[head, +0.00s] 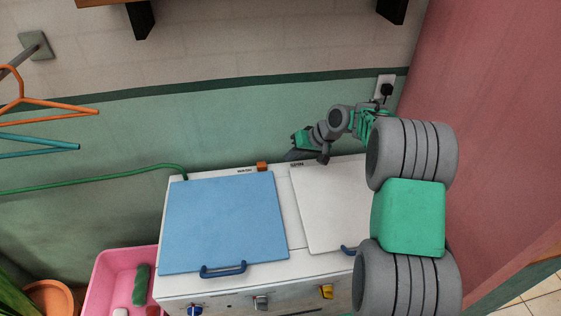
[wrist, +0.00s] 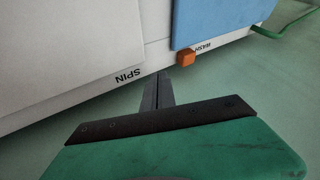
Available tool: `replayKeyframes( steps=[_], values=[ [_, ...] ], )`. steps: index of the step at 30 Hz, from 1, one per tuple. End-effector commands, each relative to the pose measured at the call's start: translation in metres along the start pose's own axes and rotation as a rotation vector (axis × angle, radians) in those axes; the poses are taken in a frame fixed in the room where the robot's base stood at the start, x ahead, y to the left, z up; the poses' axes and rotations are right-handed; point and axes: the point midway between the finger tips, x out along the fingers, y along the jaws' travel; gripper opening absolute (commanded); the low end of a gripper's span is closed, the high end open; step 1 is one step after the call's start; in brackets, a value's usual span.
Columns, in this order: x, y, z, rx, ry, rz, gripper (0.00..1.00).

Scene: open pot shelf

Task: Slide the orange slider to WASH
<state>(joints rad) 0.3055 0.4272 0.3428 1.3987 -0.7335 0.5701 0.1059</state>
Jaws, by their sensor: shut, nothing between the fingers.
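The orange slider (head: 262,166) is a small block at the back edge of the white washing machine's top (head: 283,205). It sits beside the WASH label (head: 245,170), on the side toward the SPIN label (head: 297,164). In the wrist view the slider (wrist: 186,59) is close to the WASH label (wrist: 204,48), with the SPIN label (wrist: 130,76) farther left. My gripper (wrist: 164,75) is shut and empty. Its tips are between the SPIN label and the slider, with a visible gap to the slider. In the head view my gripper (head: 289,155) is by the back edge.
A blue lid (head: 225,222) and a white lid (head: 330,208) cover the machine's top. A green hose (head: 130,170) runs off to the left. The green wall (head: 230,120) is close behind, and a pink wall (head: 490,110) stands at the right. A pink tub (head: 103,285) is at lower left.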

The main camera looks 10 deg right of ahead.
Motion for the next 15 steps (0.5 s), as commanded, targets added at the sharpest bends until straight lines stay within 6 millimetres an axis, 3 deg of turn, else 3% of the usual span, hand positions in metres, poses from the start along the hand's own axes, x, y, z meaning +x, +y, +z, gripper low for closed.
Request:
replayKeyframes(
  steps=[6, 15],
  values=[
    [-0.045, 0.001, 0.000, 0.002, 0.000, 0.002, 0.00],
    [-0.059, 0.001, 0.001, 0.002, -0.003, 0.000, 0.00]
  ],
)
